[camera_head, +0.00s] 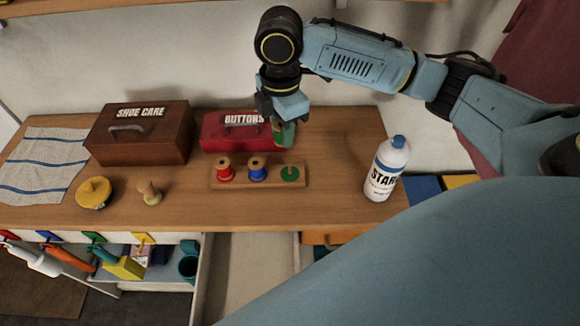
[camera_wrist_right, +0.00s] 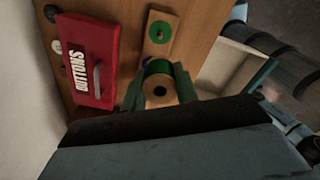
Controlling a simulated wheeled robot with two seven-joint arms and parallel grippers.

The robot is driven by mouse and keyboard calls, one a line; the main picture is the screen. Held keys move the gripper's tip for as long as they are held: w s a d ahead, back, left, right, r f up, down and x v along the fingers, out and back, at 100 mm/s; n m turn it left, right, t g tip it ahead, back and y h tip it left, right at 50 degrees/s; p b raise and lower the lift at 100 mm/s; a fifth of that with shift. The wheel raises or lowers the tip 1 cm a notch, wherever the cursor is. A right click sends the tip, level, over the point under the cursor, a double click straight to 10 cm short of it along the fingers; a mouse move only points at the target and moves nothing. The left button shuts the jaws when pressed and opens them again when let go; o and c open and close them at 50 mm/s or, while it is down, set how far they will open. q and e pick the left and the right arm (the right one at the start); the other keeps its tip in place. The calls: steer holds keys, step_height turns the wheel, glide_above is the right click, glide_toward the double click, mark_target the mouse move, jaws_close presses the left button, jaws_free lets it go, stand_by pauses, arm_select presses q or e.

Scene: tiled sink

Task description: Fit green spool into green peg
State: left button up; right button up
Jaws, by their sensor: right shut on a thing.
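The green spool (camera_wrist_right: 158,88) is held between the fingers of my right gripper (camera_head: 284,122); in the head view the spool (camera_head: 287,134) shows partly below the gripper. It is in the air above the back of the wooden peg board (camera_head: 258,184). The green peg (camera_head: 290,174) stands on a green disc at the right end of the board and is bare; it also shows in the right wrist view (camera_wrist_right: 159,33). My left gripper is not in view.
The red BUTTONS box (camera_head: 226,132) stands close behind the board, left of my right gripper. A STARCH bottle (camera_head: 386,168) stands to the right. A brown SHOE CARE box (camera_head: 140,134), a yellow-lidded tin (camera_head: 94,192) and a small wooden item (camera_head: 149,191) are at left.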

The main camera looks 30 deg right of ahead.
mark_target(290, 165)
steer(key=n, duration=0.2)
steer(key=f+n, duration=0.1)
steer(key=d+n, duration=0.1)
steer(key=n, duration=0.1)
steer(key=shift+s+f+n+b, duration=0.15)
steer(key=shift+f+n+b, duration=0.15)
steer(key=shift+b, duration=0.05)
steer(key=shift+s+d+f+n, duration=0.1)
steer(key=shift+d+f+n, duration=0.05)
steer(key=shift+n, duration=0.35)
steer(key=shift+d+f+n, duration=0.1)
steer(key=shift+f+n, duration=0.05)
steer(key=shift+n, duration=0.35)
step_height(290, 165, down, 9)
steer(key=shift+f+b, duration=0.1)
steer(key=shift+b, duration=0.65)
steer(key=shift+f, duration=0.3)
steer(key=shift+f, duration=0.15)
steer(key=o, duration=0.9)
steer(key=shift+o, duration=0.2)
step_height(290, 165, up, 12)
steer(key=shift+r+p, duration=0.2)
steer(key=shift+p, duration=0.55)
